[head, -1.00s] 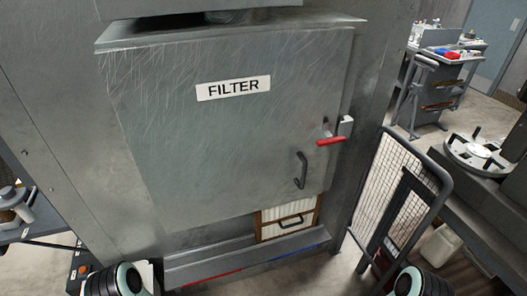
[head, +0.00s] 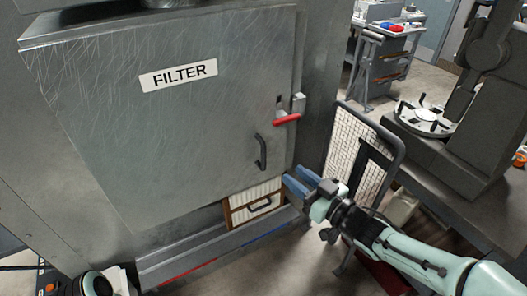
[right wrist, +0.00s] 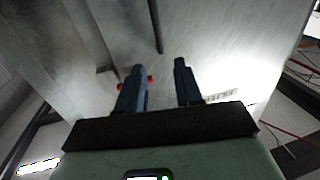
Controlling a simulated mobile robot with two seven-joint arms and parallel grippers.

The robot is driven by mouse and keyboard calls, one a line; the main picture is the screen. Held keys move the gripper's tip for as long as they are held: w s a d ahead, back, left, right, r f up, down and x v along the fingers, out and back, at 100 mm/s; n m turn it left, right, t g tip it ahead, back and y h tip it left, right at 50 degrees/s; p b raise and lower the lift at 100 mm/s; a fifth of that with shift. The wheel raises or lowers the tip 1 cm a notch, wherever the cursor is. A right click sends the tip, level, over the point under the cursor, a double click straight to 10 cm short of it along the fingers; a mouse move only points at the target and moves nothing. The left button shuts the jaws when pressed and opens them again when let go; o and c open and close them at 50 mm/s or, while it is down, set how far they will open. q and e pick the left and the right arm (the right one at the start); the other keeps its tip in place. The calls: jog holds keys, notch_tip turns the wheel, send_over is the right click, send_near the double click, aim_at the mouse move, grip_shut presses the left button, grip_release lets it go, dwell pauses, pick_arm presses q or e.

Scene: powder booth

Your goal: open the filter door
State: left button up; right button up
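The grey metal filter door (head: 190,125) is shut and carries a white FILTER label (head: 178,74). A red lever (head: 287,119) lies roughly level on a latch at its right edge. A dark bar handle (head: 261,152) sits below the lever. My right gripper (head: 297,180) is open and empty, below and right of the handle. In the right wrist view its two blue fingers (right wrist: 160,72) are apart. Red bits of the lever show there beside the left finger, and a dark bar, apparently the handle, lies beyond. My left gripper is out of view.
A wood-framed filter (head: 254,203) shows below the door, above a grey ledge (head: 215,243). A wire mesh guard (head: 352,165) stands close behind my right gripper. A bench with a round fixture (head: 425,120) is at right. A trolley (head: 384,55) stands farther back.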

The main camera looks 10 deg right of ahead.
jog(key=p, duration=0.2)
send_over(264, 167)
jog(key=shift+w, duration=0.35)
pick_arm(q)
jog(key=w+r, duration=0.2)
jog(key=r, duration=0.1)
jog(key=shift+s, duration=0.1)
pick_arm(e)
grip_shut()
